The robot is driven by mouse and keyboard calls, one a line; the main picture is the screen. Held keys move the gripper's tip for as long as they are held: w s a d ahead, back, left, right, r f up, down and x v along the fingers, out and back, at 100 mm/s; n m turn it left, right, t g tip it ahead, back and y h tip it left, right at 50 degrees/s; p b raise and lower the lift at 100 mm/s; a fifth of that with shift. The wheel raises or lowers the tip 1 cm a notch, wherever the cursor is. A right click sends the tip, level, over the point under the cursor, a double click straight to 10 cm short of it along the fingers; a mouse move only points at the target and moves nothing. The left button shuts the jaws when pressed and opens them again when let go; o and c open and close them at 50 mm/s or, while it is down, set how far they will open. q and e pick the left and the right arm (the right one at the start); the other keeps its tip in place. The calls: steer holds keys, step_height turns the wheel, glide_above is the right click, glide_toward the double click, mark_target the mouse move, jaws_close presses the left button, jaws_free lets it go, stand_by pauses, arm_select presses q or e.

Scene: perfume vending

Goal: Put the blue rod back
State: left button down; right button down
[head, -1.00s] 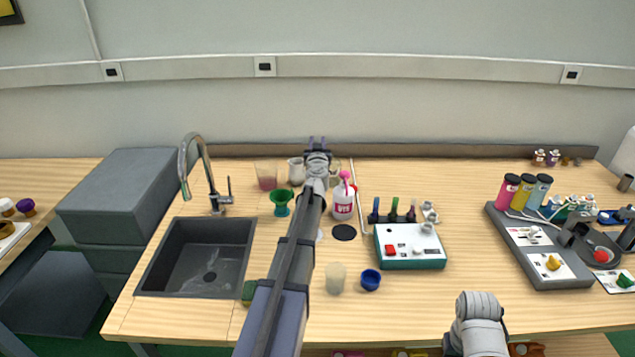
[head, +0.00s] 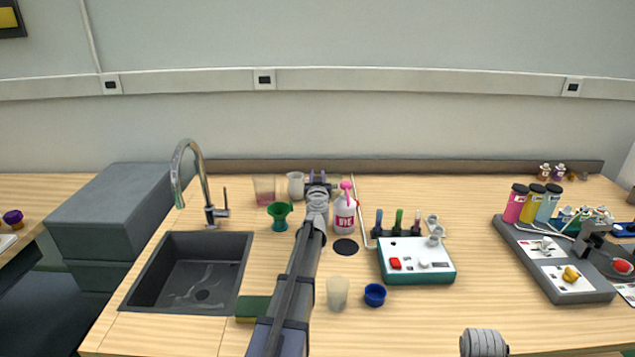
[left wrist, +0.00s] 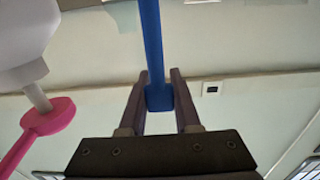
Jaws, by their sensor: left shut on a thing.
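The blue rod (left wrist: 152,45) shows in the left wrist view, its end between the two fingers. My left gripper (left wrist: 160,92) is shut on it. In the head view my left gripper (head: 320,184) is over the back part of the table, left of the pink pump of the dye bottle (head: 345,217). I cannot make out the rod there. A dark rack (head: 390,233) with small coloured upright pieces stands behind the white and teal device (head: 418,262), right of the bottle.
A green funnel-shaped piece (head: 279,214), clear beakers (head: 264,188) and a white jug (head: 296,185) stand left of and behind the gripper. A cup (head: 337,292) and blue cap (head: 375,294) are in front. The sink (head: 190,272) is at left.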

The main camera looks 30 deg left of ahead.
arm_select(q)
steer(key=shift+r, duration=0.1)
steer(key=c, duration=0.6)
jaws_free()
steer(key=v, duration=1.2)
steer(key=shift+s, duration=0.1)
